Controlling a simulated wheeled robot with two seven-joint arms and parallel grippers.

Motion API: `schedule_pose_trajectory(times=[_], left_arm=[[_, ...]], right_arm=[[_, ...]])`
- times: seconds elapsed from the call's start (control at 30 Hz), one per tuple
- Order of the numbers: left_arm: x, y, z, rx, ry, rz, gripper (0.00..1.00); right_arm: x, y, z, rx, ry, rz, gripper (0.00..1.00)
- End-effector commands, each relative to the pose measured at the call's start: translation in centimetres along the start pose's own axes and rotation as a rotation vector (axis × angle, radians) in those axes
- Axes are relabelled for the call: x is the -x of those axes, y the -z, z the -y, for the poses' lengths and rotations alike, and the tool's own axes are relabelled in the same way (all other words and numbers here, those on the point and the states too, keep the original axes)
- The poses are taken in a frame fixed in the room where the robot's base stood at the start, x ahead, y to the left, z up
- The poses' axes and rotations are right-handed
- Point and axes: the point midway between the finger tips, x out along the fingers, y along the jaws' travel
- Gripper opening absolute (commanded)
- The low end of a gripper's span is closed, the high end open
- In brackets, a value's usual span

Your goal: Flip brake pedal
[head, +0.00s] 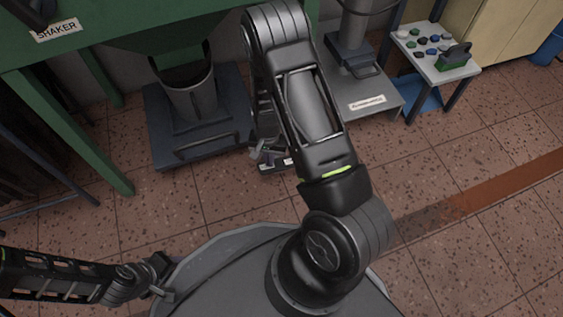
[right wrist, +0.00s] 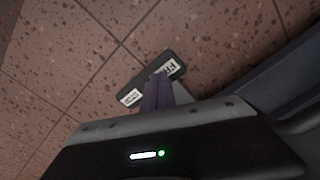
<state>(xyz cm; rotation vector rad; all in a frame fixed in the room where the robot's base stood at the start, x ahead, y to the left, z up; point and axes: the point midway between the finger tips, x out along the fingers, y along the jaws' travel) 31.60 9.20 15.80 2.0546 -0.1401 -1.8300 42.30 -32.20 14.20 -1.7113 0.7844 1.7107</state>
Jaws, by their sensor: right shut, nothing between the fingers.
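The brake pedal is a short dark bar (right wrist: 143,84) with a white label near each end, low over the floor in the right wrist view. In the head view part of it (head: 286,163) shows beside my right arm, at the front right of the dark wheeled base. My right gripper (right wrist: 158,78) is shut and empty. Its purplish fingertips overlap the middle of the pedal, near the right-hand label; I cannot tell whether they touch. In the head view my right gripper (head: 265,155) is partly hidden by its own arm. My left gripper (head: 164,292) is at the lower left, far from the pedal.
A dark wheeled base (head: 203,150) carries a grey bin (head: 192,98) beneath a green machine (head: 115,35) labelled SHAKER. A second grey base (head: 378,97) stands to the right. A small table (head: 436,65) with coloured pieces is farther right. The tiled floor in front is clear.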

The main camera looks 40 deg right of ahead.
Motion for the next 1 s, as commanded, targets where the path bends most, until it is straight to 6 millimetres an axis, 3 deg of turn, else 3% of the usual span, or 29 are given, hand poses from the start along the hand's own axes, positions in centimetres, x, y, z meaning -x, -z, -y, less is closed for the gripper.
schedule_pose_trajectory(times=[1.0], left_arm=[[-0.7,-0.1,0.3,0.0,0.0,0.0,0.36]], right_arm=[[-1.6,0.0,0.0,0.0,-0.001,0.0,0.0]])
